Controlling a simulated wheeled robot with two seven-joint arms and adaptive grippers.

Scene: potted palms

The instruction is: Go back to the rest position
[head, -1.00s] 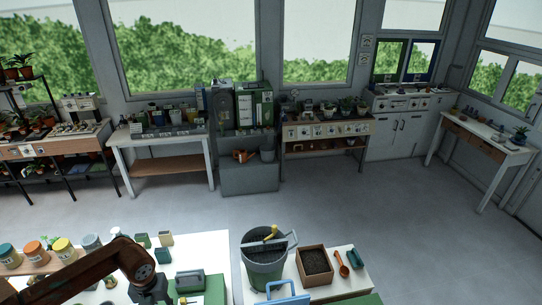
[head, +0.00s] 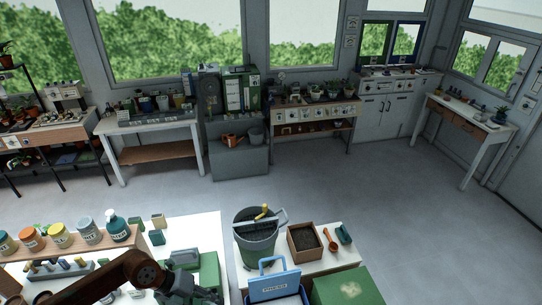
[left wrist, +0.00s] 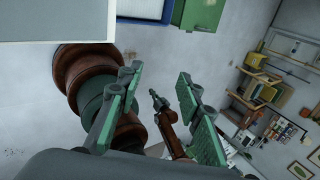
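My left arm comes in from the lower left of the head view, and its dark gripper (head: 192,290) is at the bottom edge, in front of the white tabletop (head: 208,228). In the left wrist view the left gripper (left wrist: 160,74) has its two green-padded fingers wide apart with nothing between them. Grey floor and a brown jointed part, likely mine, show beyond the fingers.
A dark bucket (head: 257,246) with a yellow-handled tool, a soil box (head: 304,240), an orange scoop (head: 330,240) and a blue carrier (head: 272,284) are right of the left gripper. Several jars (head: 60,236) line a wooden shelf on the left. The floor (head: 340,195) beyond is clear.

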